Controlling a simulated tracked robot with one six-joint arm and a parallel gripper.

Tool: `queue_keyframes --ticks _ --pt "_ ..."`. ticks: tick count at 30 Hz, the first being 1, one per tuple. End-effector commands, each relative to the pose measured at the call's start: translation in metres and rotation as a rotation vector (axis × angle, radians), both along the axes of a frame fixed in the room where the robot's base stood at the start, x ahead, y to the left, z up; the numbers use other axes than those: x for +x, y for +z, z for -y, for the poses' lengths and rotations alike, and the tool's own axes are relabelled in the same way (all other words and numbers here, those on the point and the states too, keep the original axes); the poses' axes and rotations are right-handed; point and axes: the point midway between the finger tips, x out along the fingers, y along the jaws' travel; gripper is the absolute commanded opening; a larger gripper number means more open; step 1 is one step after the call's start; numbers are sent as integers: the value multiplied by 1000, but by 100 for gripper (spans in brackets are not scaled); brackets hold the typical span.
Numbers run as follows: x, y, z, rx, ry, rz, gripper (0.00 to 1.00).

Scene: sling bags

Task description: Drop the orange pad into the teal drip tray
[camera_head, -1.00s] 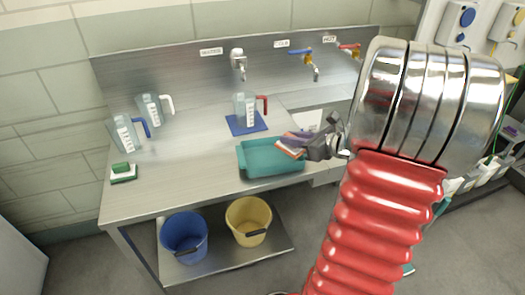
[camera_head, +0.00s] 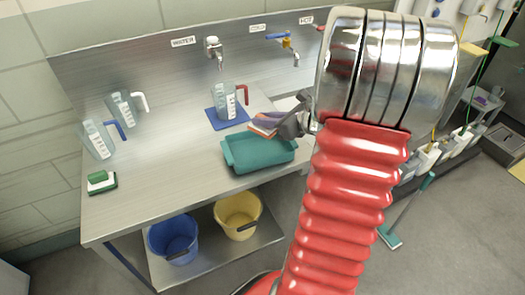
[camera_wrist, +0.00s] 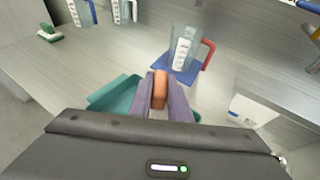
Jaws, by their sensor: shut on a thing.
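The orange pad (camera_wrist: 160,90) is pinched between the two purple fingers of my gripper (camera_wrist: 162,98). In the head view the pad (camera_head: 262,127) shows as an orange and white edge at the tips of my gripper (camera_head: 272,124). The teal drip tray (camera_head: 258,155) stands on the steel bench, and the pad is held above it, near its back side. In the wrist view the tray (camera_wrist: 112,97) is partly hidden behind my gripper. The tray's visible inside looks empty.
A jug with a red handle (camera_head: 227,102) stands on a blue mat (camera_head: 213,118) just behind the tray. Two more jugs (camera_head: 98,140) and a green scrubber (camera_head: 101,180) are at the left. Taps line the back wall. Blue (camera_head: 174,238) and yellow (camera_head: 237,215) buckets sit on the lower shelf.

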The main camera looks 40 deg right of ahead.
Motion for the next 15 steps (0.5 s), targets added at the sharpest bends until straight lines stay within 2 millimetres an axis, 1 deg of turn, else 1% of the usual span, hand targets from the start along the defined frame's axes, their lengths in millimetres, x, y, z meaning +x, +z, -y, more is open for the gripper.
queue_keyframes --ticks 5,15 --pt "0 -13 0 4 0 -1 0" --pt "0 -46 -1 2 1 -1 0"
